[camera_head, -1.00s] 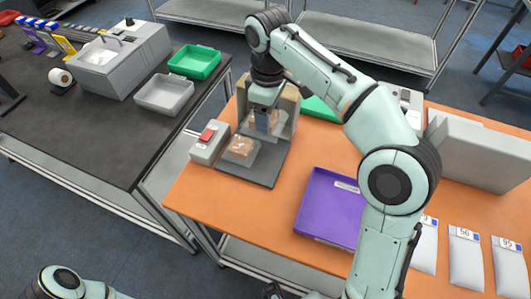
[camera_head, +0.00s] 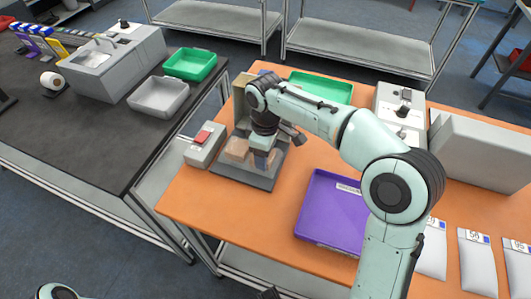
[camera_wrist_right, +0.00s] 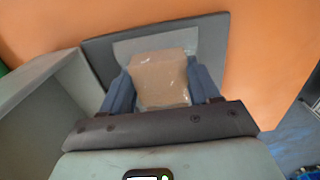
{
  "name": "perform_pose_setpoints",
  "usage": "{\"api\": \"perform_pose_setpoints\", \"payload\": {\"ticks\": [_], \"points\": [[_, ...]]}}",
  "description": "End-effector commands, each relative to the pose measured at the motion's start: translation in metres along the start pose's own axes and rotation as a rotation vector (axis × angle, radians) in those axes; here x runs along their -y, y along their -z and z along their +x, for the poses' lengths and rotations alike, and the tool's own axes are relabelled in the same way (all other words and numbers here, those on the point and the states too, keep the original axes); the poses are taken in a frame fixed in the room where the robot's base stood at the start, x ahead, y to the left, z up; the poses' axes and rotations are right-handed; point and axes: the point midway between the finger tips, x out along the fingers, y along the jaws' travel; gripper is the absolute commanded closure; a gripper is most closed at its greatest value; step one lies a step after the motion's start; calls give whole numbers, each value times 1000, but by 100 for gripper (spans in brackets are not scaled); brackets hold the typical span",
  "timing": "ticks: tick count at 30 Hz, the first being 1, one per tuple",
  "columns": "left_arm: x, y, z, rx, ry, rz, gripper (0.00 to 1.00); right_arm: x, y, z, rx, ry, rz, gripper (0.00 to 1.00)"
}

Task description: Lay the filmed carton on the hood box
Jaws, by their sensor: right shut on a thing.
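The filmed carton (camera_head: 237,149) is a small brown box in shiny clear film, over the dark base plate (camera_head: 238,178). In the right wrist view the carton (camera_wrist_right: 160,75) sits between the two blue fingers of my right gripper (camera_wrist_right: 161,92), which is shut on it. A pale clear sheet (camera_wrist_right: 128,47) shows behind it on the plate. I cannot tell whether the carton touches the plate. The beige-grey hood box (camera_head: 242,97) stands behind the plate, partly hidden by my right arm; a grey box wall (camera_wrist_right: 45,110) at the wrist view's left is probably its side. My left gripper is out of view.
A grey unit with a red top (camera_head: 203,145) stands left of the plate. A purple tray (camera_head: 331,213) lies to the right, with white envelopes (camera_head: 477,262) beyond. A green tray (camera_head: 322,87) and a grey device (camera_head: 400,108) stand behind. Orange table is clear in front.

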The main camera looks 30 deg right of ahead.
Motion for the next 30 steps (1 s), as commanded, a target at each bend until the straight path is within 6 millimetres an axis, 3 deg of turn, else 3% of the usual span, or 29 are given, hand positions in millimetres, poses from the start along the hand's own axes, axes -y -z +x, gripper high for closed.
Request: {"api": "perform_pose_setpoints", "payload": {"ticks": [8, 9, 10, 11, 22, 30], "points": [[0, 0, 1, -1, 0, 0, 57, 0, 0, 3, -1, 0, 0, 72], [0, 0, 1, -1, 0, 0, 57, 0, 0, 2, -1, 0, 0, 26], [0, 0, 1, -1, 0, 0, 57, 0, 0, 2, -1, 0, 0, 16], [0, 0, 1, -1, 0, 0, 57, 0, 0, 2, -1, 0, 0, 13], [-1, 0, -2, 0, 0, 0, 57, 0, 1, -5, -2, -1, 0, 13], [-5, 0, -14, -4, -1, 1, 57, 0, 2, -57, -6, -3, 0, 13]]}}
